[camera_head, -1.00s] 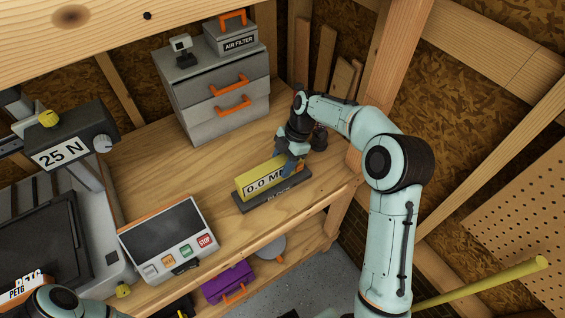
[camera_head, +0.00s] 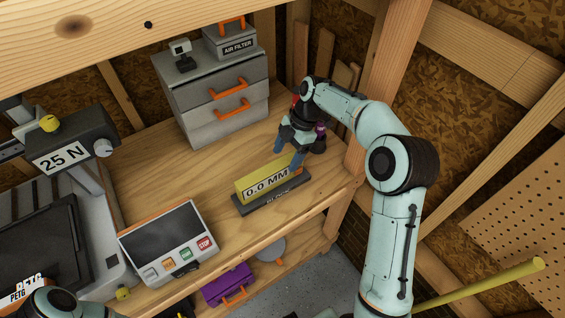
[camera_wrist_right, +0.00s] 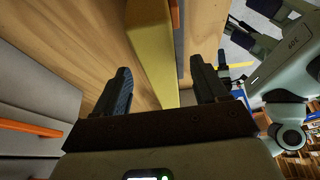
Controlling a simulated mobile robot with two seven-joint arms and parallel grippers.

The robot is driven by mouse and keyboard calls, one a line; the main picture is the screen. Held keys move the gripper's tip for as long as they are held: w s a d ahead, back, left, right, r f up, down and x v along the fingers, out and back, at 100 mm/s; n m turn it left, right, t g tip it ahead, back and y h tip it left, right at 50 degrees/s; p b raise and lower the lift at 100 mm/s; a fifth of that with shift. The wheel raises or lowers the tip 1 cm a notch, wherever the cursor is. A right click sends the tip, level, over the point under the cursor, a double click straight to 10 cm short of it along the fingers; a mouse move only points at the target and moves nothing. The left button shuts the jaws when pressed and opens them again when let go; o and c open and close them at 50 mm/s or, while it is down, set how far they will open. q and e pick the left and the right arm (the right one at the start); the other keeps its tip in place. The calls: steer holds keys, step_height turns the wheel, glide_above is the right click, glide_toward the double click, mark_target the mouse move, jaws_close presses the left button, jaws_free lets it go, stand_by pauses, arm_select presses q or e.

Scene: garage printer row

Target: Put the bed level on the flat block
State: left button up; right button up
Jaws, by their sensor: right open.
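The bed level, a yellow bar (camera_head: 246,188) with a white "0.0 MM" face, rests lengthwise on the dark grey flat block (camera_head: 243,210) on the wooden bench. My right gripper (camera_head: 288,152) is open just above and behind the level's right end, its blue fingertips apart from it. In the right wrist view the yellow level (camera_wrist_right: 152,55) shows ahead, and the open fingers (camera_wrist_right: 163,92) have nothing clamped between them. The right end of the level is partly close behind a fingertip. My left gripper does not show; only a piece of my left arm is at the bottom left.
A grey drawer unit (camera_head: 203,98) with orange handles stands at the back. A control panel (camera_head: 165,240) and a printer with a "25 N" gauge (camera_head: 68,150) are to the left. A wooden post (camera_head: 375,100) is close to my right arm. Bench between drawers and panel is clear.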

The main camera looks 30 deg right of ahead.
steer(key=p+v, duration=0.1)
steer(key=v, duration=0.6)
steer(key=shift+r, duration=0.1)
